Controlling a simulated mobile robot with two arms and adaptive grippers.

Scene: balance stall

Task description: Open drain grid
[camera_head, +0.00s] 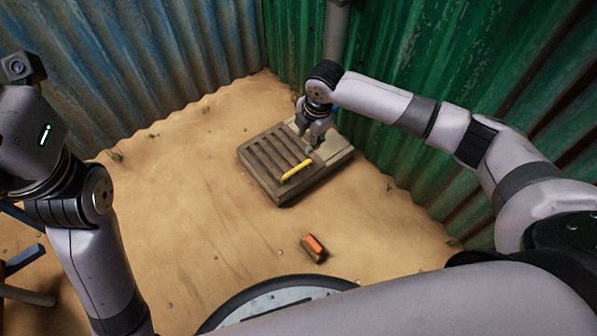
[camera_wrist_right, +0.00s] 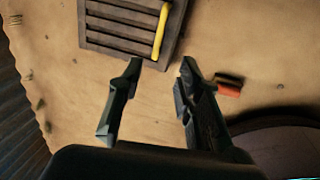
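The drain grid (camera_head: 270,160) is a dark slatted wooden panel set in a low box frame (camera_head: 338,153) on the sandy floor. A yellow bar handle (camera_head: 297,171) lies across its near right part. My right gripper (camera_head: 316,140) shows over the back right of the frame. In the right wrist view the gripper (camera_wrist_right: 162,68) has its two fingers apart with nothing between them. The grid (camera_wrist_right: 118,38) and the yellow handle (camera_wrist_right: 161,30) lie beyond the fingertips, apart from them. The left arm shows at the left, but its fingers are out of view.
A brush-like block with an orange-red top (camera_head: 314,245) lies on the sand in front of the grid. It also shows in the right wrist view (camera_wrist_right: 229,89). Corrugated blue (camera_head: 140,60) and green (camera_head: 470,60) walls meet behind, with a pipe (camera_head: 336,32). Sand left of the grid is clear.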

